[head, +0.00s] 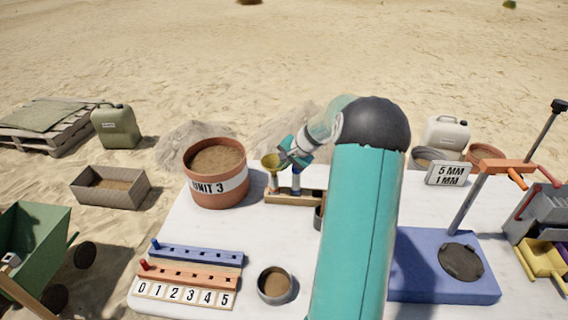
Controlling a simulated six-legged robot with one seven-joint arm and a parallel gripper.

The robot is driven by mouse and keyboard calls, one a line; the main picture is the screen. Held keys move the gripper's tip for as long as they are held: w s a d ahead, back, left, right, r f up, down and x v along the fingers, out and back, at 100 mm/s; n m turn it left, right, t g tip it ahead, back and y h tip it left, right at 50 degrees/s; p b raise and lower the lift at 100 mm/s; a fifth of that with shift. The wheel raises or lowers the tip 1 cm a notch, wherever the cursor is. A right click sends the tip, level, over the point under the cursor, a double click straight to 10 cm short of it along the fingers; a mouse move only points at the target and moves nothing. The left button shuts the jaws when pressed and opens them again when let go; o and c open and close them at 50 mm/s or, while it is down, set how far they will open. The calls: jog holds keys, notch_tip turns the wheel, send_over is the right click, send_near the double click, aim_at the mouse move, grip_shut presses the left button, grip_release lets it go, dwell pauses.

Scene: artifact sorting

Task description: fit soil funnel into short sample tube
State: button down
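The soil funnel (270,162), a brass-yellow cone, is upright above the left end of a wooden rack (292,198). Its spout points down over the left tube position. My gripper (283,157), teal, reaches in from the right and appears shut on the right side of the funnel. My arm hides the rack's right end.
A large soil-filled pot marked UNIT 3 (216,174) stands close to the left of the rack. A small soil cup (275,285) and numbered peg strips (190,276) are in front. A blue-based stand (443,288) is at right. The white tabletop (200,228) between is clear.

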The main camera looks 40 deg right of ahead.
jog(key=shift+f, duration=0.75)
jog(key=c, duration=1.6)
grip_release()
jog(key=v, duration=1.3)
jog(key=shift+s+r, duration=0.1)
jog(key=shift+r, duration=0.25)
